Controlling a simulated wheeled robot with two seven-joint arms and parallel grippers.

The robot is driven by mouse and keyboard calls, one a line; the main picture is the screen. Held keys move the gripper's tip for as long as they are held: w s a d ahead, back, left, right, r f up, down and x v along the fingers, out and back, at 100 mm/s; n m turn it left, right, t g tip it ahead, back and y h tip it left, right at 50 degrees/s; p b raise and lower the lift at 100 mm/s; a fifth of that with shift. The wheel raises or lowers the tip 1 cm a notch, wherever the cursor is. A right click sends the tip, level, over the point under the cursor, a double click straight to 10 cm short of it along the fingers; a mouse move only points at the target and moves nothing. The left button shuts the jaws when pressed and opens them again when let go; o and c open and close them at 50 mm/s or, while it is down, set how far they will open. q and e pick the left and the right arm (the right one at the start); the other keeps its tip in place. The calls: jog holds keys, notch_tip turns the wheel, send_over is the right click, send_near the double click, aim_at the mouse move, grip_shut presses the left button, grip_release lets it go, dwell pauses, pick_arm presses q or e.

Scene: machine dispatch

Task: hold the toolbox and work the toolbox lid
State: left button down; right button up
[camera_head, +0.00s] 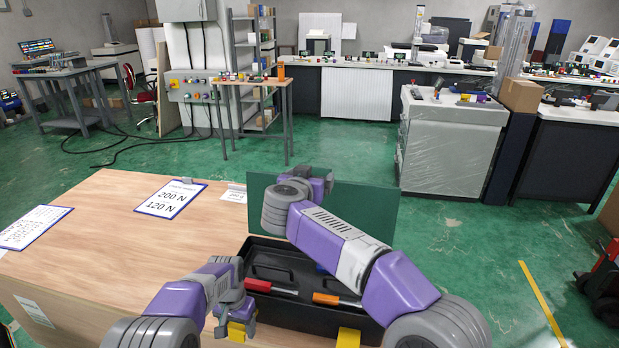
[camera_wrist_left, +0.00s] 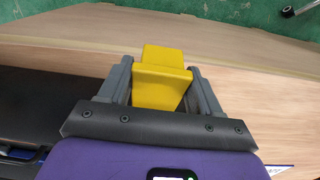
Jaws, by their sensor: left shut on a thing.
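The black toolbox (camera_head: 317,317) stands at the front right of the wooden table with its lid up. The dark green lid (camera_head: 375,209) stands upright at the far side, partly hidden by my right arm. Tools with red and orange handles lie inside. My left gripper (camera_head: 240,318) is shut on the yellow latch (camera_head: 237,333) at the toolbox's front left; the latch (camera_wrist_left: 163,88) also shows between the fingers in the left wrist view. A second yellow latch (camera_head: 348,338) is at the front right.
The wooden table (camera_head: 110,235) is mostly clear to the left of the toolbox. A sign reading 200 N and 120 N (camera_head: 171,198) and another paper sheet (camera_head: 33,227) lie on it. Green floor, a grey cabinet (camera_head: 450,145) and benches are beyond.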

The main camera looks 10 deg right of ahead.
pick_arm(q)
jog(key=shift+c, duration=0.7)
grip_release()
jog(key=shift+r, duration=0.15)
